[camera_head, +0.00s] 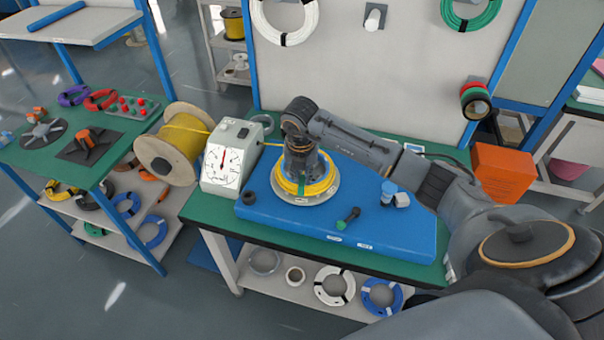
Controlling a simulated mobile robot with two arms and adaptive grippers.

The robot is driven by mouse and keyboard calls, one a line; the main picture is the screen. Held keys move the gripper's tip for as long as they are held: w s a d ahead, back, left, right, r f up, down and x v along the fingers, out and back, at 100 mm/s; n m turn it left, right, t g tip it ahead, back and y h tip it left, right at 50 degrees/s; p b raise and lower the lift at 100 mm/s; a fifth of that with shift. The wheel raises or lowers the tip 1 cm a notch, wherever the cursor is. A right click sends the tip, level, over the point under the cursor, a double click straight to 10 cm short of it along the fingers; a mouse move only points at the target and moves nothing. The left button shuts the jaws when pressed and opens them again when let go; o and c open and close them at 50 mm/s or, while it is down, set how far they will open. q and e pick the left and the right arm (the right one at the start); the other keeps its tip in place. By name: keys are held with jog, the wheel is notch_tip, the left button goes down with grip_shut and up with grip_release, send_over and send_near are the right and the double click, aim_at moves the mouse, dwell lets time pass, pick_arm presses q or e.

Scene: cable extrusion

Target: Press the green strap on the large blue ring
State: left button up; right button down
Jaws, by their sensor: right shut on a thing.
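A coil of yellow cable (283,184) lies around a pale round winding plate (321,198) on the blue board (390,235). My right gripper (302,172) points down over the middle of this coil and is shut. A small green strip, apparently the green strap (303,188), shows at its fingertips against the front of the coil. The fingertips are partly hidden, so the exact contact is unclear. I see no large blue ring under the gripper; a blue cable coil (371,301) lies on the shelf below. My left gripper is not in view.
A white dial box (228,155) and a yellow cable spool (165,160) stand left of the board. An orange bin (500,172) is at right. My right arm crosses the table's right side.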

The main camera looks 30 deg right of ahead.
jog(key=shift+f, duration=0.35)
jog(key=shift+f+b, duration=0.5)
jog(key=shift+b, duration=0.05)
dwell(0.3)
jog(key=shift+s+f, duration=0.15)
jog(key=shift+f, duration=0.1)
dwell(0.8)
jog(key=c, duration=1.2)
grip_release()
jog(key=shift+r, duration=0.2)
jog(key=shift+w+r+p, duration=0.2)
jog(key=shift+r+p, duration=0.2)
jog(key=shift+r, duration=0.25)
notch_tip(320, 180, up, 7)
jog(key=p, duration=0.4)
jog(key=shift+f, duration=0.15)
